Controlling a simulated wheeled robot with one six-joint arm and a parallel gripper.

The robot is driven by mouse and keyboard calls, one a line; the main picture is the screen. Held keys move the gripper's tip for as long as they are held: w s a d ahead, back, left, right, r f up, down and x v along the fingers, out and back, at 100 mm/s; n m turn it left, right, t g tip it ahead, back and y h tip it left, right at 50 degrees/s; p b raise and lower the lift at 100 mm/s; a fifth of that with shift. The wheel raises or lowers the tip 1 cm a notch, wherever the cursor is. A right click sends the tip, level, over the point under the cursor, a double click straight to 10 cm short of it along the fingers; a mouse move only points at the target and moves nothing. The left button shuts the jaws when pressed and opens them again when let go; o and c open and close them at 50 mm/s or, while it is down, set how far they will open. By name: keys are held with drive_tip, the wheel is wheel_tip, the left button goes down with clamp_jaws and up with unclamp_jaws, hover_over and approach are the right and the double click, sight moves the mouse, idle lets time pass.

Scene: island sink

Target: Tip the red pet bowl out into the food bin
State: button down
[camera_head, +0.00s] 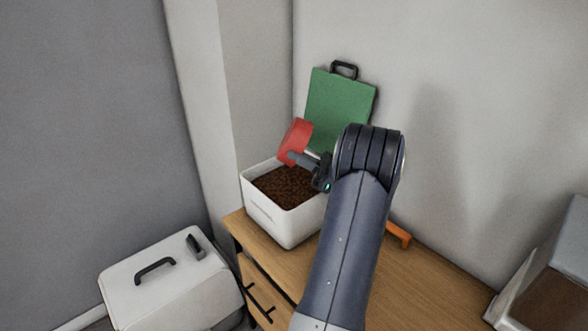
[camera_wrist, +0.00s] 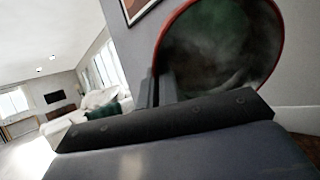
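The red pet bowl (camera_head: 295,141) is held tilted steeply on its side above the food bin. My gripper (camera_head: 306,160) is shut on it at the rim or wall; the exact grip is partly hidden. In the wrist view the bowl (camera_wrist: 225,45) shows a red rim and a dark, smudged inside with no heap of food visible. The food bin (camera_head: 265,212) is a white open box on the wooden counter, holding brown kibble. My arm hides the bin's right side.
A green board or case (camera_head: 340,100) with a black handle leans on the wall behind the bin. A white pet carrier (camera_head: 170,280) stands at lower left. An orange object (camera_head: 399,235) lies right of my arm. A clear-sided container (camera_head: 548,290) with brown contents stands at far right.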

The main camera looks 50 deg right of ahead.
drive_tip(key=p, duration=0.7)
drive_tip(key=shift+a+r, duration=0.2)
drive_tip(key=shift+a, duration=0.1)
